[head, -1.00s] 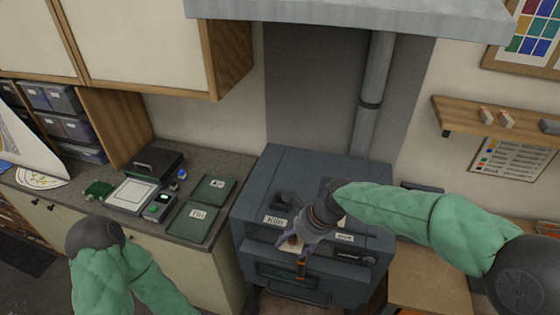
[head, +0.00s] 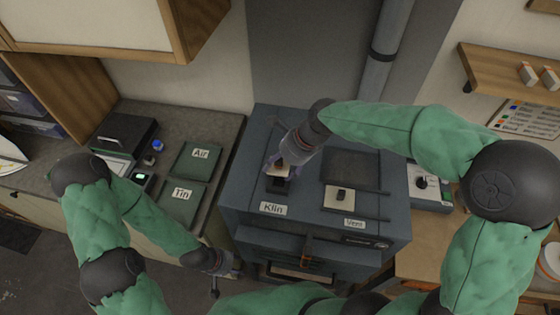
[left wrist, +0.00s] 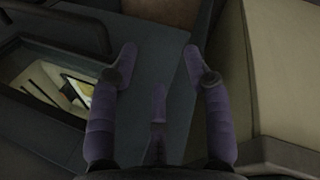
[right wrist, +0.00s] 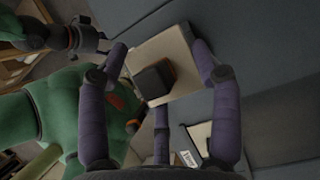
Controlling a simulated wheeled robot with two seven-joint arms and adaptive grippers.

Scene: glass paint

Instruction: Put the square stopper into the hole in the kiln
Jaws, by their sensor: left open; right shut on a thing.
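The kiln (head: 300,215) is a dark grey box with a "Kiln" label on its top front edge. My right gripper (head: 278,166) is over the kiln top, behind that label, pointing down. In the right wrist view its fingers (right wrist: 160,58) are around the square stopper (right wrist: 155,78), which shows a dark block against a cream square. The hole is hidden there, and I cannot tell whether the stopper is in it or above it. My left gripper (head: 232,268) is low at the kiln's front left; in the left wrist view its fingers (left wrist: 160,52) are apart and empty.
A cream plate with a dark knob (head: 341,194) sits by the "Vent" label on the kiln's right. Green "Air" (head: 197,160) and "Tin" (head: 180,196) panels lie on the left counter. A grey flue pipe (head: 382,55) rises behind; a control box (head: 428,187) stands right.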

